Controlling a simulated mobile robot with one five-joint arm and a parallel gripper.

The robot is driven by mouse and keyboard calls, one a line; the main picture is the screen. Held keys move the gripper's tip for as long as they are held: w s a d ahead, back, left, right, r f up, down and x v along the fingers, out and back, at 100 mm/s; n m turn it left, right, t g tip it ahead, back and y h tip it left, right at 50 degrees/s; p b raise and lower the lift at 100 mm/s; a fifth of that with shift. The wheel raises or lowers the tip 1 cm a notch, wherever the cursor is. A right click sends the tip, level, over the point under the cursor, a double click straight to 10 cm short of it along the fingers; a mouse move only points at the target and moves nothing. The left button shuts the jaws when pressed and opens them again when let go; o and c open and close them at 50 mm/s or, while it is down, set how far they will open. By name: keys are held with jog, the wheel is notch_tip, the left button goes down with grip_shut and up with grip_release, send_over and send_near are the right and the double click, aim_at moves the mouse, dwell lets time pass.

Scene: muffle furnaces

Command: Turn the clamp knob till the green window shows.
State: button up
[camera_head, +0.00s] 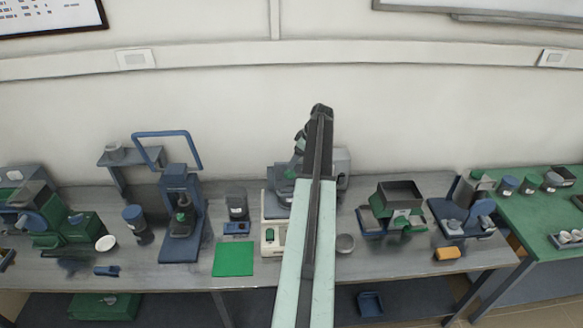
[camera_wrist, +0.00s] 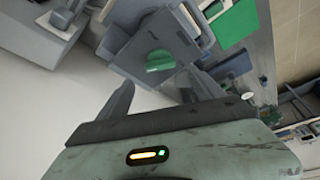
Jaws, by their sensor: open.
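In the wrist view a green knob (camera_wrist: 160,61) sits on a dark grey square plate (camera_wrist: 135,42), just beyond and between my two fingertips. My gripper (camera_wrist: 158,80) is open and empty, with a finger on either side; I cannot tell how far it is from the knob. In the head view my gripper (camera_head: 321,110) is at the far end of my arm, over the back of the bench. My arm hides much of the grey device (camera_head: 342,168) behind it, and the knob is not seen there. I cannot make out a green window.
A blue press (camera_head: 180,190) with a handle frame stands left on the bench (camera_head: 120,260). A green mat (camera_head: 234,258) lies near the front. A tray-topped green device (camera_head: 400,196) stands further right.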

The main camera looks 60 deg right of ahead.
aim_at(290, 173)
jog(key=b+x, duration=0.5)
jog(key=x, duration=0.2)
jog(key=shift+f+b, duration=0.1)
jog(key=shift+b, duration=0.3)
